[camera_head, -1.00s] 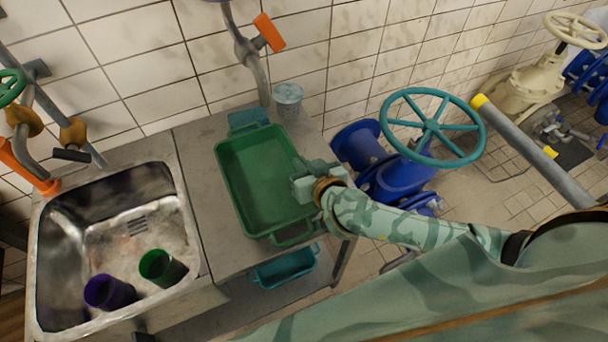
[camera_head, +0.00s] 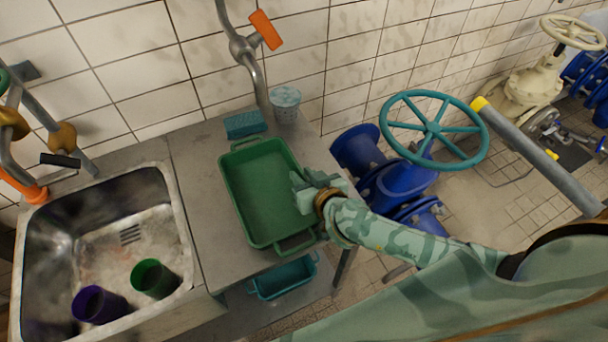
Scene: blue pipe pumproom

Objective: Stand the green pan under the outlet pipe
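The green pan (camera_head: 262,190) is a rectangular tray with a handle at each end. It is over the grey counter (camera_head: 196,175), right of the sink, and looks level and empty. The outlet pipe (camera_head: 258,78) is grey, with an orange lever (camera_head: 265,30), and comes down the wall behind the pan; its lower end is near the cup. The pan is in front of that end. My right gripper (camera_head: 303,190) is at the pan's right rim, its fingers over the edge; their closure is unclear. My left gripper is out of view.
A teal sponge (camera_head: 245,124) and a pale blue cup (camera_head: 285,102) stand behind the pan. The sink (camera_head: 95,235) holds a purple cup (camera_head: 98,304) and a green cup (camera_head: 154,279). A teal tub (camera_head: 284,278) is below the counter. A blue valve (camera_head: 432,130) is at right.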

